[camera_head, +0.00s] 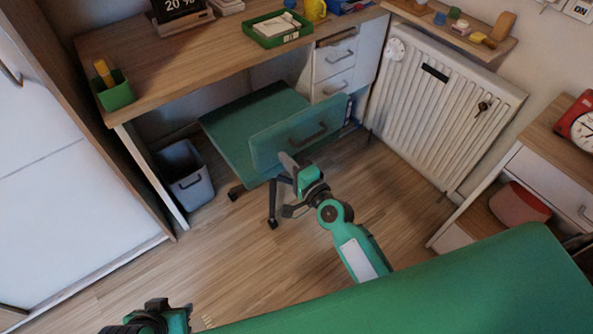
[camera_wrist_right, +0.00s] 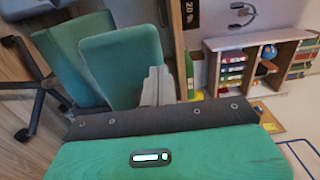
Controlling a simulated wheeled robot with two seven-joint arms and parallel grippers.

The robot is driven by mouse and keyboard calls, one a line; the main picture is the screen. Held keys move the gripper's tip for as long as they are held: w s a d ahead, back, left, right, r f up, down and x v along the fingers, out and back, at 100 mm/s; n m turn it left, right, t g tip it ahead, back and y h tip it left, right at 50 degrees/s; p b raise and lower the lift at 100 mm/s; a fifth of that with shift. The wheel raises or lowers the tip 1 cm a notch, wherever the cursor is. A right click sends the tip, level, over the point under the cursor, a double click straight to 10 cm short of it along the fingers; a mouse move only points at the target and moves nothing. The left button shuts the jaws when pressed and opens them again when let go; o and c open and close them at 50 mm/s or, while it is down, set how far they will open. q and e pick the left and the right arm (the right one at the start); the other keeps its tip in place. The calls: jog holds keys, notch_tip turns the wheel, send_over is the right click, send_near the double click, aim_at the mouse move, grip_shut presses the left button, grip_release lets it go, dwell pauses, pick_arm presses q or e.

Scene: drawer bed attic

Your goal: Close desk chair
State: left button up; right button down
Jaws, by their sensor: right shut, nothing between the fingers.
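The green desk chair (camera_head: 225,130) stands at the desk (camera_head: 190,70), its seat partly under the desk top. Its green backrest (camera_head: 275,145) with a dark handle faces me. My right gripper (camera_head: 286,163) is shut and empty, at the lower left part of the backrest; I cannot tell whether it touches. In the right wrist view the chair's backrest (camera_wrist_right: 118,62) lies just beyond the shut fingers (camera_wrist_right: 155,85), with the dark wheeled base at the left. My left gripper (camera_head: 155,315) is only partly in view at the bottom left edge, its fingers not clear.
A grey bin (camera_head: 187,178) stands under the desk, left of the chair. A white radiator (camera_head: 430,115) is on the wall at the right. A white cabinet (camera_head: 65,175) is at the left. The wooden floor (camera_head: 225,245) before the chair is clear.

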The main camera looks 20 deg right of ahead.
aim_at(266, 139)
jog(key=x, duration=0.6)
pick_arm(q)
jog(key=shift+w+d+f+t, duration=0.25)
jog(key=shift+w+d+t, duration=0.05)
jog(key=shift+w+d, duration=0.05)
pick_arm(e)
jog(key=shift+w+a, duration=0.1)
jog(key=shift+w, duration=0.25)
